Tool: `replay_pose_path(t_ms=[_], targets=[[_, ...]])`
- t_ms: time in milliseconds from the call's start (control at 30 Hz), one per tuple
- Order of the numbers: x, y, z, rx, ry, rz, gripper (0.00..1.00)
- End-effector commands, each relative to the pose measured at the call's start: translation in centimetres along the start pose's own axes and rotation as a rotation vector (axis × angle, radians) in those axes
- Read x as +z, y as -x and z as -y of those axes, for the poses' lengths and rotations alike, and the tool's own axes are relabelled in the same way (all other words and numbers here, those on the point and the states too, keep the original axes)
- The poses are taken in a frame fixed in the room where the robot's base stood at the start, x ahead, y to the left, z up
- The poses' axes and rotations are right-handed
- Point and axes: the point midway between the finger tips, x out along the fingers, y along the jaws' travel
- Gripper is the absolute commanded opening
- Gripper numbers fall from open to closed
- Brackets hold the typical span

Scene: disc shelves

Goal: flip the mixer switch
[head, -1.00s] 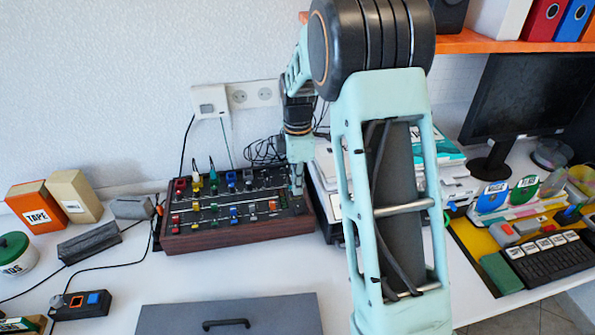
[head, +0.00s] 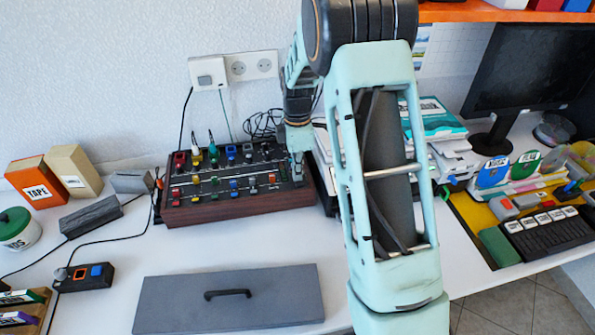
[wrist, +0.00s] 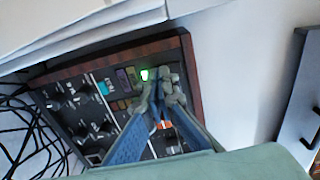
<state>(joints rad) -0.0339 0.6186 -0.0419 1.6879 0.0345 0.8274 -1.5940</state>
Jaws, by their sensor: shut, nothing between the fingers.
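The mixer (head: 240,209) is a dark panel with wooden sides and rows of coloured knobs, standing on the white table against the wall. My gripper (head: 297,178) points down at the right end of its panel. In the wrist view my gripper (wrist: 162,92) is shut and empty, with its fingertips at or just over small controls by the panel's edge. A green light (wrist: 145,75) glows beside the fingertips. An orange-red part (wrist: 165,125) shows between the fingers. The switch itself is not clearly distinguishable; the fingers cover part of that area. Contact cannot be told.
A stack of papers (head: 325,160) stands close on the mixer's right. A grey lidded box (head: 240,310) lies in front. A small black box with buttons (head: 85,277) and its cable are at left. The table between mixer and grey box is clear.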

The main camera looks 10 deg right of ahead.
Motion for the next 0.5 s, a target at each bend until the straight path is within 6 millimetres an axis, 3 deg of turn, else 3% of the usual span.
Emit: replay_pose_path(t_ms=[500], targets=[[0.1, 0.2, 1.3, -0.003, 0.0, 0.001, 0.0]])
